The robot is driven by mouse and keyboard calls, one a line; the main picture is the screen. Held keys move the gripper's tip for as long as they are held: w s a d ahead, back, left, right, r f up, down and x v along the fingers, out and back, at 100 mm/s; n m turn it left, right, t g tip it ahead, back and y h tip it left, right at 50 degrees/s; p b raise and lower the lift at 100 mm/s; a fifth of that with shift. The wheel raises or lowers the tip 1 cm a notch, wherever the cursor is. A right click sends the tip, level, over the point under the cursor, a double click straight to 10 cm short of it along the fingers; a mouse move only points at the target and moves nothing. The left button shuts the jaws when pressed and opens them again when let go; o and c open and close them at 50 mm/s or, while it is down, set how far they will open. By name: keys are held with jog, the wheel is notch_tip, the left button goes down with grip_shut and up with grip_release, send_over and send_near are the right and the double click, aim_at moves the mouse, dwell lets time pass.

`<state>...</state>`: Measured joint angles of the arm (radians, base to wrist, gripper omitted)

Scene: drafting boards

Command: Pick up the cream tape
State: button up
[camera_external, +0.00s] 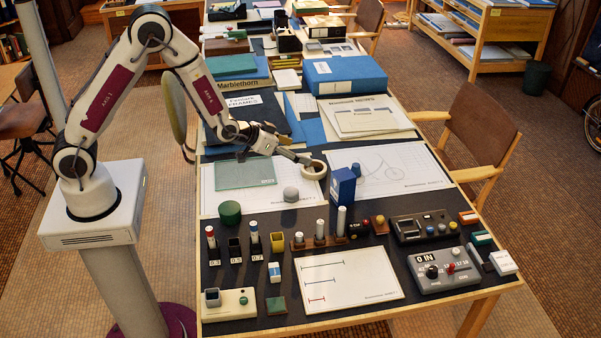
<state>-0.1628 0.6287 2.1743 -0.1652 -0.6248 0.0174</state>
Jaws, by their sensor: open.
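The cream tape (322,171) is a ring-shaped roll above or on the white drawing sheet in the middle of the table, left of the tall blue box. My gripper (303,160) reaches in from the left, its fingertips at the roll's upper left edge. The jaws are open. The picture is too small to tell whether a finger touches the tape or sits inside its hole.
A blue box (342,187) stands close to the tape's lower right. A grey knob-like piece (290,194) and a green glass plate (246,172) lie nearby. Books and a blue binder (345,75) fill the back. Holders, pens and control boxes (446,270) crowd the front.

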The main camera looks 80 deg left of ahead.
jog(key=y, duration=0.1)
send_near(314, 167)
jog(key=shift+w+d+f+n+t, duration=0.3)
jog(key=shift+w+f, duration=0.1)
jog(key=shift+f, duration=0.1)
jog(key=shift+s+a+f+y, duration=0.1)
jog(key=shift+a+f+y, duration=0.3)
jog(key=shift+f, duration=0.3)
jog(key=shift+x, duration=1.3)
jog(key=shift+w+a+f, duration=0.15)
jog(key=shift+w+a, duration=0.05)
jog(key=shift+w, duration=0.45)
jog(key=shift+w+a+f, duration=0.1)
jog(key=shift+w+a, duration=0.15)
jog(key=shift+w, duration=0.4)
jog(key=shift+x, duration=1.25)
jog(key=shift+c, duration=0.5)
jog(key=c, duration=1.1)
